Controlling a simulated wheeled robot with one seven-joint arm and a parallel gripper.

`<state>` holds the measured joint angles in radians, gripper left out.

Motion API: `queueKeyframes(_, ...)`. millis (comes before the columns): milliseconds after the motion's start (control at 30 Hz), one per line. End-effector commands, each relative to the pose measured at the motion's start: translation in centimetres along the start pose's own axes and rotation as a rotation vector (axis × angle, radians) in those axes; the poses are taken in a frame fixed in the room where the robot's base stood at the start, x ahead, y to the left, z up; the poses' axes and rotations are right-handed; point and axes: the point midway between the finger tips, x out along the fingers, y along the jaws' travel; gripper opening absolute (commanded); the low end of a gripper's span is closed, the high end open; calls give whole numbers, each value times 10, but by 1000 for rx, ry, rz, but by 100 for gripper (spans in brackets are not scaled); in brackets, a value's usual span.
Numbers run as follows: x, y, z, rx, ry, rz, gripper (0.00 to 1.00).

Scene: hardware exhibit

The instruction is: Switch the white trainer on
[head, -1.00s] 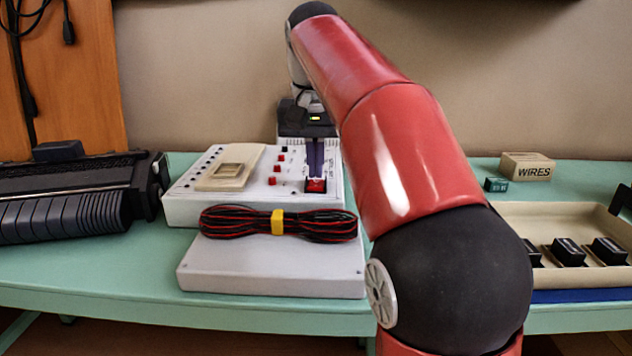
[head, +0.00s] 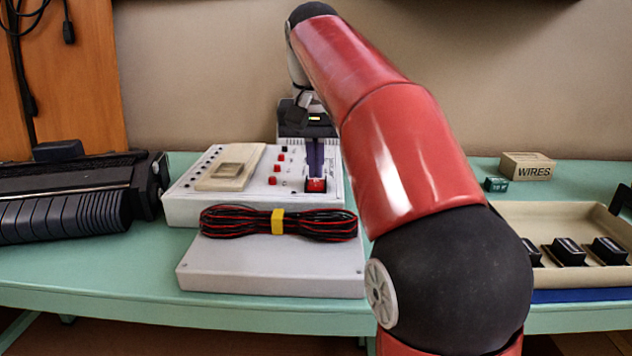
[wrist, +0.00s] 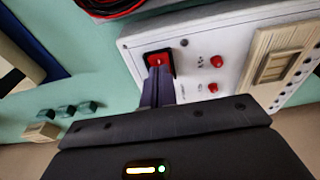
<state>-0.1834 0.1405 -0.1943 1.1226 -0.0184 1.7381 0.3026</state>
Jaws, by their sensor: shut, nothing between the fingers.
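The white trainer (head: 240,204) stands on the green table, left of centre in the head view. It also shows in the wrist view (wrist: 205,55). Its red rocker switch (head: 316,186) sits in a black frame near the panel's right front corner and shows at the fingertips in the wrist view (wrist: 158,58). My gripper (head: 316,177) is shut and empty, pointing down, with its fingertips at the switch. In the wrist view its fingertips (wrist: 159,68) cover part of the switch. They look to be touching it. I cannot tell which way the rocker is tipped.
A bundle of red and black leads (head: 240,223) lies on a grey box (head: 270,273) in front of the trainer. A dark ribbed machine (head: 70,200) stands left. At right are a beige tray (head: 590,223), a WIRES block (head: 527,166) and a small green block (head: 495,184).

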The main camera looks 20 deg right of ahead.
Motion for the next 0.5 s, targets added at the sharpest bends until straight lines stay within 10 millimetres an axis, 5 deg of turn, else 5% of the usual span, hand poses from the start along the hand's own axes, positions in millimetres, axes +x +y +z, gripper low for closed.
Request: queueKeyframes(500,8,0,1,0,1,0,0)
